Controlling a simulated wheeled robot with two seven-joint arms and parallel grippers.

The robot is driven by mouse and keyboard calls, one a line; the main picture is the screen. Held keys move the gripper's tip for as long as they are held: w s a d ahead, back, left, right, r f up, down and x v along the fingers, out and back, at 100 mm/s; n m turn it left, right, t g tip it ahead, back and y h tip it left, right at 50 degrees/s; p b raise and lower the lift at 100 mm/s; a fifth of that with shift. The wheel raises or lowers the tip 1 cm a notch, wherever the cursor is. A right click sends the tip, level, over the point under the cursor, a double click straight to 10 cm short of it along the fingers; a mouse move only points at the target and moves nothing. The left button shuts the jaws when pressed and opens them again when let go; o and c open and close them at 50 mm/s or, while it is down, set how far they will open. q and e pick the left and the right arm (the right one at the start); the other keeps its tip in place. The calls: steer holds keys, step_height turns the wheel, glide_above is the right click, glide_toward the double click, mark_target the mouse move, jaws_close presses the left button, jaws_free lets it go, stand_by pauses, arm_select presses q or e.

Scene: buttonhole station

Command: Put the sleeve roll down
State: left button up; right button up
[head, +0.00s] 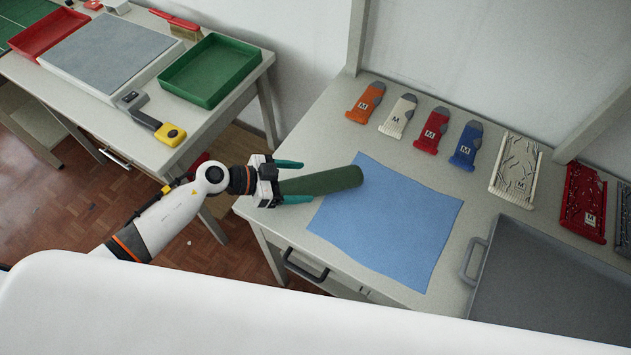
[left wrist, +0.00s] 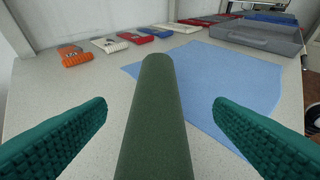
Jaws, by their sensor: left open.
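The sleeve roll (head: 325,181) is a dark green cylinder with a rounded end. It lies at the left edge of the blue cloth (head: 390,222), its far end over the cloth. In the left wrist view the roll (left wrist: 157,115) runs lengthwise between the two fingers, with a gap on each side. My left gripper (head: 291,182) has teal fingers and is open around the roll's near end. It also shows in the left wrist view (left wrist: 160,130). The roll's near end is hidden by the gripper. My right gripper is not in view.
Several tools, including orange (head: 366,102) and blue (head: 466,146) ones, line the table's back. A grey tray (head: 482,275) stands at the right. A second table at the left holds a green tray (head: 210,70) and a tape measure (head: 170,134). Bare table lies left of the cloth.

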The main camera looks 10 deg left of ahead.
mark_target(315, 180)
arm_select(q)
steer(key=shift+w+d, duration=0.25)
steer(key=shift+d, duration=0.15)
steer(key=x, duration=0.3)
steer(key=shift+w+d+f+p, duration=0.15)
steer(key=shift+w+d+p, duration=0.1)
steer(key=shift+w+p, duration=0.1)
steer(key=shift+w+d+f, duration=0.1)
steer(key=shift+d+f, duration=0.1)
steer(key=shift+d, duration=0.1)
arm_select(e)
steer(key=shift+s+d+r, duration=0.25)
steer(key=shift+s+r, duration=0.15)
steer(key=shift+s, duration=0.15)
arm_select(q)
steer(key=shift+c, duration=0.2)
